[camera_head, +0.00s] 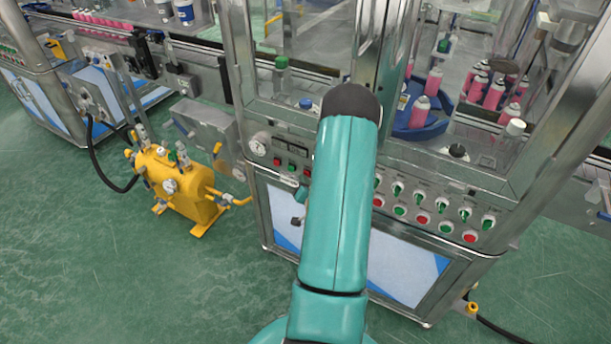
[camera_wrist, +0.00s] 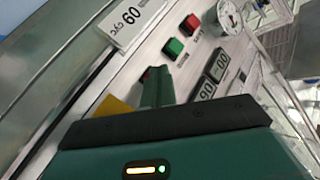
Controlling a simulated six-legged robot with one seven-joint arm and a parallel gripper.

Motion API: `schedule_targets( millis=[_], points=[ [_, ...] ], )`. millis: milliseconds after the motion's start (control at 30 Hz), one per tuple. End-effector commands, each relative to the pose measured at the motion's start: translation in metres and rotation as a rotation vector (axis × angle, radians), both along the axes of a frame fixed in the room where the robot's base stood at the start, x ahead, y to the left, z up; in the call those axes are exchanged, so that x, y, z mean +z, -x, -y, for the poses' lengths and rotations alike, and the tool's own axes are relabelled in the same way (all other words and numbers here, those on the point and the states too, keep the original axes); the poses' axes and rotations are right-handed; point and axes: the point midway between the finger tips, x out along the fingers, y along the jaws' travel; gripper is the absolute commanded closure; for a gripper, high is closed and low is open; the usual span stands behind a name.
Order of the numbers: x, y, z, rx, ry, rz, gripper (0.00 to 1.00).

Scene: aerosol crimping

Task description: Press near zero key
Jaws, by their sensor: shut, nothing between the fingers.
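The control panel (camera_head: 330,160) on the steel machine's front carries keys, two small displays and a gauge. No key's lettering is readable as zero. In the wrist view, a green key (camera_wrist: 173,48) and a red key (camera_wrist: 190,25) stand in a row on the panel. A red spot (camera_wrist: 145,75) at my fingertips may be another key, mostly hidden by them. My gripper (camera_wrist: 152,80) is shut and empty, its teal fingers pointing at the panel; contact cannot be told. In the head view, my arm hides most of the gripper; a teal bit (camera_head: 301,194) shows beside it.
The displays (camera_wrist: 210,78) and a gauge (camera_wrist: 229,17) lie right of the fingers; a white label (camera_wrist: 133,20) lies upper left. Several more switches (camera_head: 420,203) line the panel's right. A yellow tank (camera_head: 185,190) stands on the green floor to the left. Pink cans (camera_head: 420,110) stand inside the machine.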

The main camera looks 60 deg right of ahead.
Motion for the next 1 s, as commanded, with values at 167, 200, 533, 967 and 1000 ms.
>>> schedule_targets(
  millis=[167, 200, 533, 967, 1000],
  points=[
    [0.000, 0.000, 0.000, -0.001, 0.001, 0.001, 1.00],
    [0.000, 0.000, 0.000, -0.001, 0.001, 0.001, 1.00],
    [0.000, 0.001, -0.012, -0.001, 0.000, -0.001, 1.00],
    [0.000, 0.002, -0.017, -0.001, 0.001, 0.001, 1.00],
    [0.000, 0.002, -0.020, 0.001, 0.000, 0.001, 1.00]
  ],
)
